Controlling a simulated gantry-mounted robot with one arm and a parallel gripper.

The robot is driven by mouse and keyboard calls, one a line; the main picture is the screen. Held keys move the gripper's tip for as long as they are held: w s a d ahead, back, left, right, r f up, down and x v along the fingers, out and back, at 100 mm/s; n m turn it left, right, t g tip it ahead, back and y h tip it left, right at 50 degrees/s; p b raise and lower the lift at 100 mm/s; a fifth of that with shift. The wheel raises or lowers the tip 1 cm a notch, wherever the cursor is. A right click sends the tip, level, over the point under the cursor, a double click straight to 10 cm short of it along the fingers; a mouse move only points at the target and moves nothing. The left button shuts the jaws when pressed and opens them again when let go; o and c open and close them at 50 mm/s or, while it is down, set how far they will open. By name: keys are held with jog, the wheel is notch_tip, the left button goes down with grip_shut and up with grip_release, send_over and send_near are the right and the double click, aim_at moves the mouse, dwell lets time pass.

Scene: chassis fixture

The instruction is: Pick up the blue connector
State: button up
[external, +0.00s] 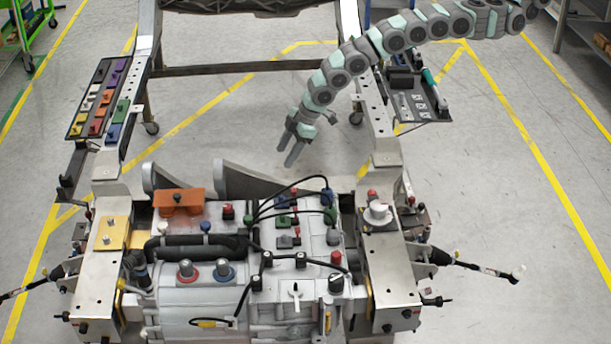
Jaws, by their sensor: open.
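My gripper (285,156) hangs at upper middle with its two fingers apart, empty, above the floor gap behind the white unit. Several blue parts show. A blue block (114,132) lies at the near right of the tray on the left rail. A dark blue connector (327,196) sits on top of the white unit near a black cable, below and right of my gripper. A small blue cap (206,227) is further left on the unit. I cannot tell which one is the task's blue connector. My gripper touches none of them.
The left tray (76,131) holds several coloured blocks. A dark tray (418,113) with tools is at the right rail. The space around my gripper is clear.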

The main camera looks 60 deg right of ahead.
aim_at(328, 189)
jog(key=s+g, duration=0.1)
jog(key=s, duration=0.3)
jog(key=s+r+g+h, duration=0.1)
jog(key=s, duration=0.4)
jog(key=s+r+n+g+h, duration=0.1)
jog(key=s, duration=0.4)
jog(key=shift+s+a+b, duration=0.1)
jog(key=shift+s+b, duration=0.05)
jog(key=shift+b, duration=0.25)
jog(key=shift+a+f+p, duration=0.2)
jog(key=shift+f+p, duration=0.1)
jog(key=shift+f, duration=2.85)
notch_tip(328, 189, down, 4)
jog(key=shift+d+r, duration=0.1)
jog(key=shift+r, duration=0.1)
jog(key=shift+s+f+b, duration=0.15)
jog(key=shift+f+b, duration=0.15)
jog(key=shift+f, duration=0.05)
jog(key=shift+c, duration=0.3)
grip_shut()
